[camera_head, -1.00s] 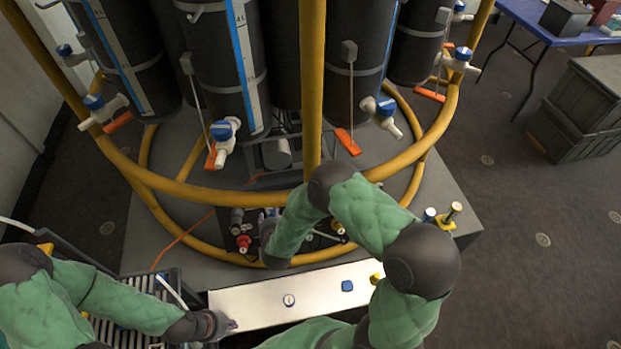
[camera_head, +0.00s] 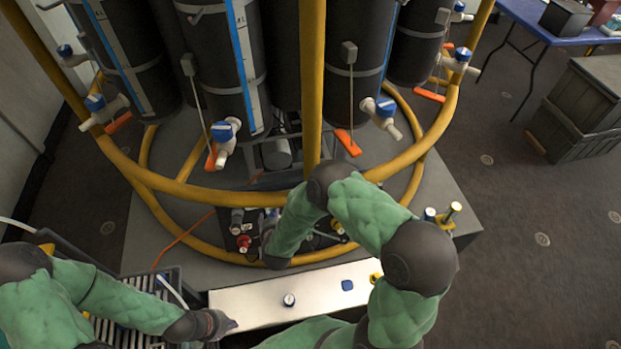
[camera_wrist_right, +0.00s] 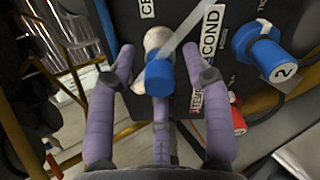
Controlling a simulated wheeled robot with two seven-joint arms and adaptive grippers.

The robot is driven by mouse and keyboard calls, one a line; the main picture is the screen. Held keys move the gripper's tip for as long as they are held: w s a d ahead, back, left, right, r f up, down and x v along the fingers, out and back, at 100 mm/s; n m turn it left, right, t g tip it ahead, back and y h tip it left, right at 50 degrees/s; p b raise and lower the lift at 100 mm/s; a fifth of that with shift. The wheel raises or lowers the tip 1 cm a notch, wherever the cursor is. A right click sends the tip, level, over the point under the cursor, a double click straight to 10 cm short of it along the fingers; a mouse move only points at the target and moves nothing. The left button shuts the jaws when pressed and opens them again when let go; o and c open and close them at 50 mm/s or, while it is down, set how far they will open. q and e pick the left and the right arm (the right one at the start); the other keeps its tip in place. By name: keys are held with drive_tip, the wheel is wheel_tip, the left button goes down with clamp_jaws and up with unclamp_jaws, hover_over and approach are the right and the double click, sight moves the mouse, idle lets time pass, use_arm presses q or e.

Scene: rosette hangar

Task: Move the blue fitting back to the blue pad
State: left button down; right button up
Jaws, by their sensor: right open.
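A blue fitting (camera_wrist_right: 159,77) shows in the right wrist view on a pale round stub of the dark labelled panel (camera_wrist_right: 222,20). My right gripper (camera_wrist_right: 163,66) is open, with its purple fingers on either side of this fitting and apart from it. In the head view my right gripper (camera_head: 267,228) is at the dark panel, mostly hidden by my forearm.
A second blue fitting marked 2 (camera_wrist_right: 262,52) and a red part (camera_wrist_right: 237,118) are right of the right gripper. A yellow hoop (camera_head: 225,194) curves above the panel. A small round white-faced item (camera_head: 289,299) is on the board, which is otherwise mostly bare.

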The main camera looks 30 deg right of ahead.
clamp_jaws()
drive_tip(key=shift+s+r, duration=0.15)
drive_tip(key=shift+p+v, duration=2.25)
drive_tip(key=shift+v, duration=0.5)
